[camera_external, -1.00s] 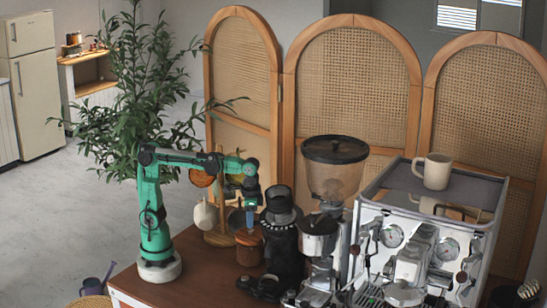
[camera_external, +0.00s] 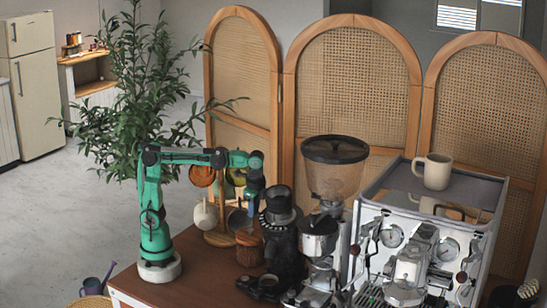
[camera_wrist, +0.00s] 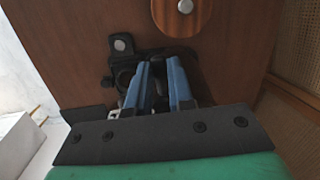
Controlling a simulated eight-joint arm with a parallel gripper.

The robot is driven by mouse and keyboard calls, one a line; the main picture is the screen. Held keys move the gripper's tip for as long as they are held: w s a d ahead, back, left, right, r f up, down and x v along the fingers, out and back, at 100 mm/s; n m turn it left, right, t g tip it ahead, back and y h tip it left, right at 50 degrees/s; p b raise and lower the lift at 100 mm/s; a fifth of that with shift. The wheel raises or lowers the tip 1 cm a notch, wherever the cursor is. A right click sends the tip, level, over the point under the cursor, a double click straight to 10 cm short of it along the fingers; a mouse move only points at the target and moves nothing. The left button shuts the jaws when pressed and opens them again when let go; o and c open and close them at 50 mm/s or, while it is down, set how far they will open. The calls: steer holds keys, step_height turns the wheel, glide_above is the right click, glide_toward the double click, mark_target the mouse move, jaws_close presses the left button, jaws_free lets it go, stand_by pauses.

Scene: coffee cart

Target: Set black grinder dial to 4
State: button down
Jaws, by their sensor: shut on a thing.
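The black grinder (camera_external: 287,245) stands upright in the external view, between a brown jar and the silver grinder. Its ridged black dial (camera_external: 280,217) sits around its upper part, and I cannot read the numbers on it. My gripper (camera_external: 253,212) points down at the left side of this dial. In the wrist view, the blue fingers of my gripper (camera_wrist: 158,68) are close together with a dark part between them, and they are shut on what looks like the dial. The black grinder (camera_wrist: 122,62) shows below and around the fingers, partly hidden by them.
The silver grinder (camera_external: 320,240) with its clear hopper (camera_external: 333,175) stands close on the right, beside the espresso machine (camera_external: 405,255). A brown jar (camera_external: 249,249) and a cup stand (camera_external: 219,238) are close behind. The wooden counter (camera_external: 205,268) is clear near my base.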

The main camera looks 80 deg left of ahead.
stand_by(0.3)
steer(key=c, duration=0.8)
jaws_free()
steer(key=r, duration=0.2)
steer(key=d+r, duration=0.1)
steer(key=r, duration=0.2)
steer(key=shift+r, duration=0.3)
steer(key=s+a+f+n+t, duration=0.1)
steer(key=a+f+n+t, duration=0.1)
steer(key=a+f, duration=0.1)
steer(key=s+a+f+n+t+h, duration=0.1)
steer(key=a+f+n+t, duration=0.1)
steer(key=f, duration=0.3)
steer(key=s+a+f+n+t+h, duration=0.1)
steer(key=a+f+n+t, duration=0.1)
steer(key=a+f+n, duration=0.1)
steer(key=shift+s+a+f, duration=0.3)
steer(key=shift+s+f, duration=0.1)
steer(key=shift+f, duration=0.25)
steer(key=shift+s+a+f+n+t, duration=0.1)
steer(key=shift+a+f+n+t, duration=0.1)
steer(key=shift+f+n+t, duration=0.4)
